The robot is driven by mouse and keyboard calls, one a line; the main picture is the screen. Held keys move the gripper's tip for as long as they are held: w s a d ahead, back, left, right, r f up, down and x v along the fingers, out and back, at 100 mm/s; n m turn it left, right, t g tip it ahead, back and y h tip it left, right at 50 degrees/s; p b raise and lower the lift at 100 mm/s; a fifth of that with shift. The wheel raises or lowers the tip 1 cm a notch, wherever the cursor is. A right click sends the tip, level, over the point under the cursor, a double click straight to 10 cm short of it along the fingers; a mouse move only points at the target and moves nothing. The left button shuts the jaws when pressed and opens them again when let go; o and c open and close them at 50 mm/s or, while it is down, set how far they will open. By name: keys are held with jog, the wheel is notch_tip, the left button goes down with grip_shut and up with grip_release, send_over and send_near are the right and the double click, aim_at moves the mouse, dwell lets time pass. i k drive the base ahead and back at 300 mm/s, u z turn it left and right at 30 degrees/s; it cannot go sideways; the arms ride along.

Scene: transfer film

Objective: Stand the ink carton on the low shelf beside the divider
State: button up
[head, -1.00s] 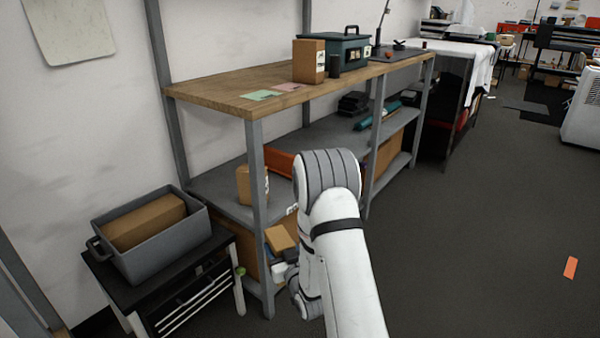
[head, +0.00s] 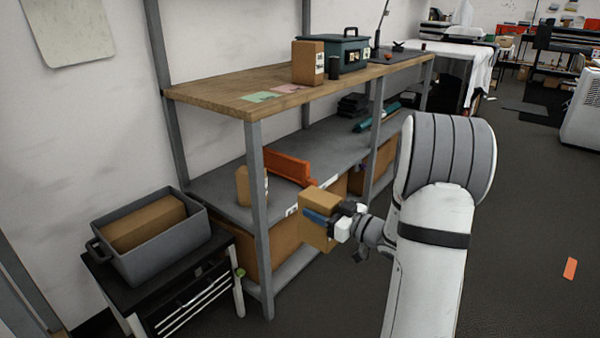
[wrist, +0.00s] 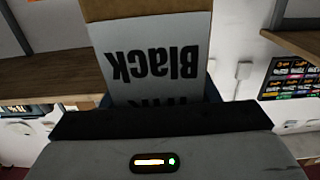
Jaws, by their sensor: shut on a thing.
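The ink carton (head: 322,203) is a brown cardboard box, held in front of the shelf unit in the head view. In the wrist view its pale label (wrist: 155,60) reads "Black", upside down. My gripper (head: 335,222) is shut on the carton, which hangs clear of the shelf at about the low shelf's height. The low grey shelf (head: 330,150) runs behind it. An orange divider (head: 288,167) stands on that shelf, left of and behind the carton. A second brown carton (head: 243,186) stands on the shelf left of the divider, partly behind the front post.
The front post (head: 259,200) rises left of the held carton. A wooden top (head: 230,92) covers the shelf, with a box (head: 308,62) and teal case (head: 350,50) on it. Large cartons sit underneath. A grey bin (head: 160,255) stands at left.

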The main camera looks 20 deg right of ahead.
aim_at(279, 189)
jog(key=z, duration=0.05)
jog(key=i, duration=1.5)
jog(key=u, duration=0.05)
